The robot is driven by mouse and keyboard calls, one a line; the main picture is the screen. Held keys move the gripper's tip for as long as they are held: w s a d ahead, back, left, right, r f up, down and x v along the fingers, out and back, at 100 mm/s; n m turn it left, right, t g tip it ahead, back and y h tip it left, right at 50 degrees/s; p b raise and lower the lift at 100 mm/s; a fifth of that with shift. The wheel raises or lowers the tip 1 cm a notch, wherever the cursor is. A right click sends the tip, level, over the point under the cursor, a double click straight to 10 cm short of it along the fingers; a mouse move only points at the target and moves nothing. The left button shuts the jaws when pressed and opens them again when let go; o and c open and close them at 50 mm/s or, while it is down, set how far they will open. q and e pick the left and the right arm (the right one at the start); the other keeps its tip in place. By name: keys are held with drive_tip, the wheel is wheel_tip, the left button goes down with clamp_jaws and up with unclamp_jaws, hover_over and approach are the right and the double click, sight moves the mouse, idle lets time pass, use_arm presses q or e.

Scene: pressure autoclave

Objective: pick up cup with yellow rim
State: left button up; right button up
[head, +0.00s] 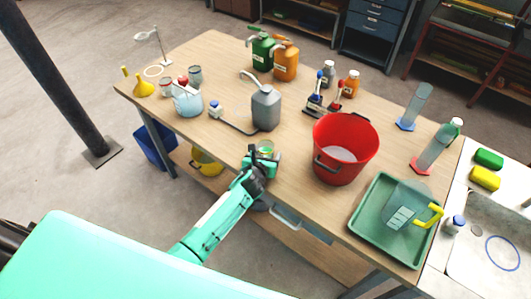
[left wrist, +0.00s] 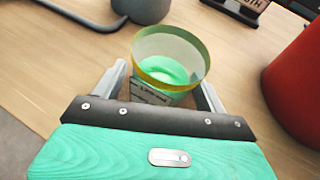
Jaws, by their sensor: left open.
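The cup with the yellow rim (left wrist: 168,60) is a clear cup with a green tint inside and a label on its side. It stands upright on the wooden table near the front edge. In the head view the cup (head: 266,147) is small and partly hidden by my gripper. My left gripper (head: 262,160) is open, with one finger on each side of the cup's lower part. In the left wrist view the fingers (left wrist: 160,88) show small gaps or close contact; I cannot tell if they touch it. My right gripper is not in view.
A red bucket (head: 345,150) stands right of the cup. A grey can (head: 266,108) with a hose stands behind it. A green tray (head: 366,222) holding a clear jug (head: 405,208) lies at the right. Bare table (head: 222,145) lies left of the gripper.

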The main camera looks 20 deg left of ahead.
use_arm(q)
drive_tip(key=c, duration=1.1)
drive_tip(key=shift+r, duration=0.1)
